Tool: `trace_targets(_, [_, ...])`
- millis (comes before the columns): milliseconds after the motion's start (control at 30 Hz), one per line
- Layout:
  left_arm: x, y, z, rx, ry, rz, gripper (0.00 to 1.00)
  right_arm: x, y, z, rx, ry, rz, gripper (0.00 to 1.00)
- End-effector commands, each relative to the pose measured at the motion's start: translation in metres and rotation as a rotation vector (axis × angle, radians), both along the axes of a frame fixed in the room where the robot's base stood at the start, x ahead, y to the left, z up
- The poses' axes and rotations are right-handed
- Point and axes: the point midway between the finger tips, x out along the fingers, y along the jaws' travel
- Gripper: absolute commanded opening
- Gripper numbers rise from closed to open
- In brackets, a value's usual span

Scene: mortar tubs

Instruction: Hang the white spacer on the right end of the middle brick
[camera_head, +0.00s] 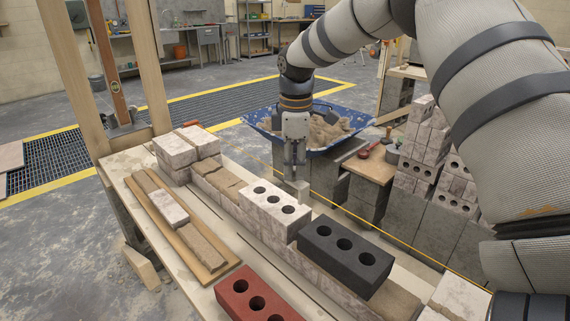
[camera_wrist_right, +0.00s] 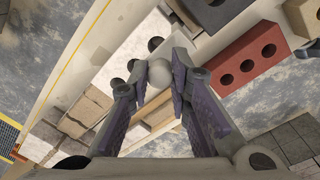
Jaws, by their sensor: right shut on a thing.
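My right gripper (camera_head: 294,172) points down over the brick row and is shut on the white spacer (camera_head: 303,190). In the right wrist view the spacer (camera_wrist_right: 157,74) shows a pale rounded end between the fingertips (camera_wrist_right: 158,92). In the head view the spacer appears at the back right top edge of the white three-hole middle brick (camera_head: 262,214). I cannot tell whether they touch. This white brick is partly hidden behind the gripper in the right wrist view (camera_wrist_right: 138,42). My left gripper is not in view.
A black three-hole brick (camera_head: 346,247) sits right of the white brick, with a gap between. A red brick (camera_head: 237,300) lies in front on the bench. A yellow line (camera_head: 335,203) runs behind the row. A blue mortar tub (camera_head: 318,151) stands behind.

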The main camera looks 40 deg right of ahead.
Motion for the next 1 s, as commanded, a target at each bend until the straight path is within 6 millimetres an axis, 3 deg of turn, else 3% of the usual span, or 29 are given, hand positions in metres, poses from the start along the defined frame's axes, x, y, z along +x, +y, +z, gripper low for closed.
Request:
trace_targets(100, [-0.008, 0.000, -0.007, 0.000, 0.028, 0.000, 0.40, -0.001, 0.000, -0.026, 0.001, 0.012, -0.001, 0.00])
trace_targets(433, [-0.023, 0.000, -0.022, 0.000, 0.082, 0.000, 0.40, -0.001, 0.001, -0.073, 0.001, 0.011, -0.001, 0.00])
trace_targets(600, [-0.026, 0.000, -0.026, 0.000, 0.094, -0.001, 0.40, 0.000, 0.001, -0.082, 0.002, 0.005, -0.002, 0.00])
trace_targets(1000, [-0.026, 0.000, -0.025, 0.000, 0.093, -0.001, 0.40, 0.000, 0.001, -0.082, 0.001, 0.001, -0.002, 0.00])
